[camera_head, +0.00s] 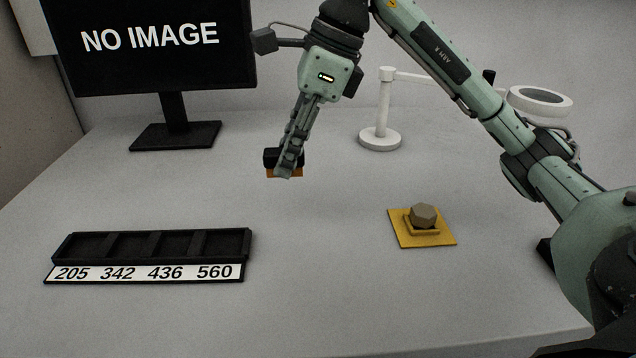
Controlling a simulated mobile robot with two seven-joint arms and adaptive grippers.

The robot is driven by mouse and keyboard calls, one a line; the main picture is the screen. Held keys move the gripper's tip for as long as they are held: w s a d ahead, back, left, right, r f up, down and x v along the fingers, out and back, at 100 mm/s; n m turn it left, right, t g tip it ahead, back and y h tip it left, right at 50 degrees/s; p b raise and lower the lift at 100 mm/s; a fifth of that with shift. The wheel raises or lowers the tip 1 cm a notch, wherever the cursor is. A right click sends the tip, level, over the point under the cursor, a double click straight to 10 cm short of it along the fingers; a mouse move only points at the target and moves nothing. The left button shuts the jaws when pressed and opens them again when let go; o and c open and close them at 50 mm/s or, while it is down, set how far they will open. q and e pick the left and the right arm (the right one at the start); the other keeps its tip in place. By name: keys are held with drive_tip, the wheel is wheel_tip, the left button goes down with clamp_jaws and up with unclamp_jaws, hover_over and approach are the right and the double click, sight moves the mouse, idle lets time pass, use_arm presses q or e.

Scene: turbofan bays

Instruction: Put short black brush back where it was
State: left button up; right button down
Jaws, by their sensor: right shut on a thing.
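A short black brush (270,157) with an orange-brown underside is in my right gripper (285,165), left of the table's centre and in front of the monitor stand's right side. The right gripper's fingers are shut on it and hide part of it. I cannot tell whether the brush touches the table or hangs just above it. My left gripper is not in view.
A black tray (150,262) with compartments, labelled 205, 342, 436 and 560, sits front left. A yellow mat (437,241) holds a brownish faceted block (423,215). A monitor (150,40) and a white magnifier lamp (380,138) stand behind. The middle front is clear.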

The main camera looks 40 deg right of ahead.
hover_over(314, 194)
drive_tip(key=d, duration=0.1)
drive_tip(key=f, duration=0.3)
drive_tip(key=s+f, duration=0.1)
drive_tip(key=f, duration=0.1)
drive_tip(key=shift+d+f, duration=0.1)
drive_tip(key=shift+f, duration=0.2)
wheel_tip(314, 194, down, 4)
drive_tip(key=shift+w+r, duration=0.1)
drive_tip(key=shift+f, duration=0.25)
